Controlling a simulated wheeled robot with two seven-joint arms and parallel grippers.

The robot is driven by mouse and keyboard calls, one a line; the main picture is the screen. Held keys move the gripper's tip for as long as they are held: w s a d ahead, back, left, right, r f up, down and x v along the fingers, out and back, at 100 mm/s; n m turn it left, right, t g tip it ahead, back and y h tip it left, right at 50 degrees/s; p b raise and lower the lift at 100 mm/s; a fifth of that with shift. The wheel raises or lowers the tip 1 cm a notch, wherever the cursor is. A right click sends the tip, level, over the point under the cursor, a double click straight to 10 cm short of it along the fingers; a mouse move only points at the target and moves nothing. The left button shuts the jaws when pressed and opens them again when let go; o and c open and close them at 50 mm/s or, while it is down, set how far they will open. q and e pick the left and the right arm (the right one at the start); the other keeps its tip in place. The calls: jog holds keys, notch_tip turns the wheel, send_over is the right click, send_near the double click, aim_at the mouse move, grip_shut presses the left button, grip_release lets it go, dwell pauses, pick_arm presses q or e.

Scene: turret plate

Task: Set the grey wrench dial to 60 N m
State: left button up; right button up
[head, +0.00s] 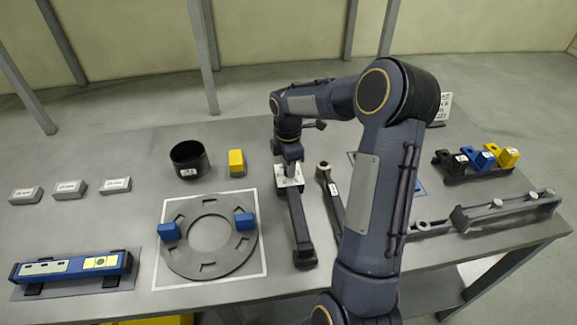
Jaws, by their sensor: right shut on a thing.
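The grey wrench (299,222) lies on the table right of the ring plate, its long dark body running toward the table's front edge. A white dial plate with small dark marks (287,184) is at its far end; the marks are too small to read. My right gripper (291,164) points down over this dial end and is shut there, apparently on the dial. Its fingers and the arm hide the knob, so the setting cannot be told. My left gripper is not in view.
A second dark wrench (333,207) lies close to the right, partly behind my arm. The ring plate (185,262) with two blue blocks is left. A black cup (190,160) and yellow block (237,162) stand behind it. A blue level-like tool (72,267) lies front left.

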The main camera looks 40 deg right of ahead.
jog(key=m+b, duration=0.1)
jog(key=m, duration=0.3)
jog(key=shift+m+b, duration=0.6)
jog(key=shift+m, duration=2.2)
jog(key=o, duration=1)
jog(key=shift+r, duration=0.1)
notch_tip(320, 180, up, 8)
jog(key=shift+d+f+b, duration=0.1)
jog(key=shift+f+b, duration=0.15)
jog(key=shift+b, duration=0.15)
jog(key=shift+r, duration=0.1)
